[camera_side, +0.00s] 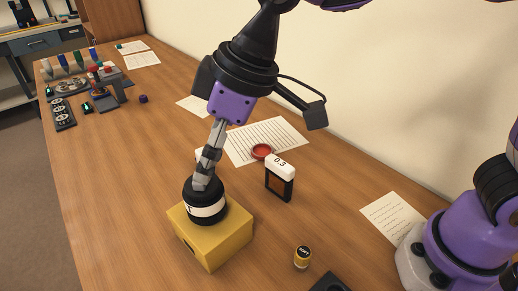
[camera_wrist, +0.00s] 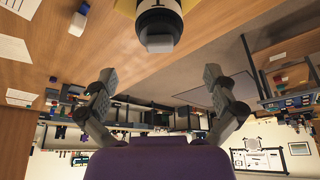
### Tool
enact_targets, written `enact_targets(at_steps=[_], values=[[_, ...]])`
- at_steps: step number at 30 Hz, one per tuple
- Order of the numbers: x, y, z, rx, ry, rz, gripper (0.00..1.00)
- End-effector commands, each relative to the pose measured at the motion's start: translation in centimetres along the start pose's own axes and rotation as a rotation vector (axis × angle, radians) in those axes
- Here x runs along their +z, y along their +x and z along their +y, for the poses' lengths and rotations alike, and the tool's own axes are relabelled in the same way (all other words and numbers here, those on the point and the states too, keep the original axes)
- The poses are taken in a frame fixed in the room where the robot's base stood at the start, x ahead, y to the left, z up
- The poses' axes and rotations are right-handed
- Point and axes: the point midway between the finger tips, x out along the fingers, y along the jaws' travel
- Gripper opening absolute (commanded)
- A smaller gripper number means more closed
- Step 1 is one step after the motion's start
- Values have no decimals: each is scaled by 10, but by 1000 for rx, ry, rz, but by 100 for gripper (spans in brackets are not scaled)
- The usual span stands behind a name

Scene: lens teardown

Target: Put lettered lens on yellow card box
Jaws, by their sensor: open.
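The lettered lens (camera_side: 205,205) is a black cylinder with a white band bearing a dark mark. It stands upright on top of the yellow card box (camera_side: 222,245). In the wrist view the lens (camera_wrist: 160,24) is at the top centre, with a bit of the yellow box (camera_wrist: 126,7) beside it. My gripper (camera_side: 203,180) points down at the lens top in the side view. In the wrist view my gripper (camera_wrist: 160,76) has its two fingers spread wide with nothing between them. The side view does not show whether a finger touches the lens.
A small yellow-labelled jar (camera_side: 302,257) stands at front right. The table left of the yellow box is clear.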

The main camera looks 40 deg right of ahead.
Motion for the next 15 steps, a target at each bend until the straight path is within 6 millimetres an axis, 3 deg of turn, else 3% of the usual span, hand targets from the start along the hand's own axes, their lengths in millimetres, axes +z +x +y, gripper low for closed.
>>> enact_targets(at_steps=[3, 9, 11, 15], values=[[-1, -22, 0, 0, 0, 4, 100], [9, -44, 10, 16, 38, 5, 100], [24, -53, 25, 44, 99, 13, 100], [90, -74, 69, 150, 331, 39, 100]])
